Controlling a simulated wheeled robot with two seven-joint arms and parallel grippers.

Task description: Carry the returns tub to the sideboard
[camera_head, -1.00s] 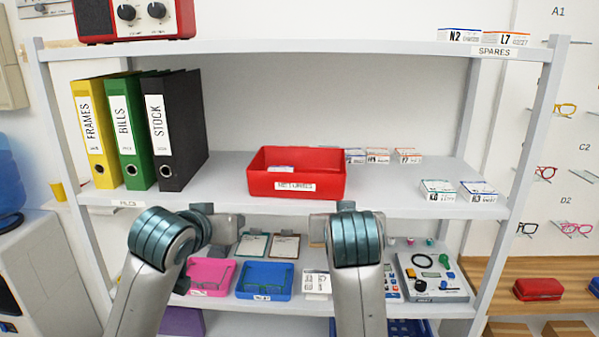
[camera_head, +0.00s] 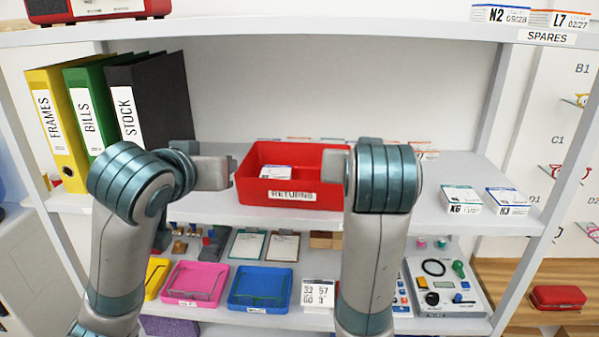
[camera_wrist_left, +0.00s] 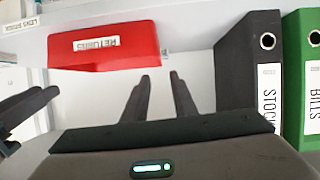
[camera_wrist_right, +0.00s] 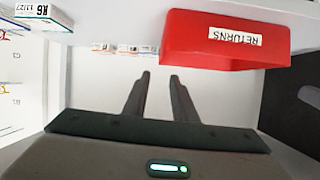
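The red returns tub (camera_head: 290,195) stands on the middle shelf with a white label on its front and a small white packet (camera_head: 277,172) inside. My left gripper (camera_head: 229,171) is beside the tub's left end. My right gripper (camera_head: 342,165) is at its right end, mostly hidden behind my own wrist. The left wrist view shows two separated fingers with nothing between them, and the tub (camera_wrist_left: 125,60) off to one side. The right wrist view shows the same, with the tub (camera_wrist_right: 220,55) beyond the fingertips. No sideboard is clearly identifiable.
Yellow, green and black binders (camera_head: 150,105) stand left of the tub. Small boxes (camera_head: 460,198) lie to its right, others behind it. The upper shelf (camera_head: 330,32) runs overhead. A wooden surface (camera_head: 500,280) with a red case (camera_head: 557,297) is at lower right.

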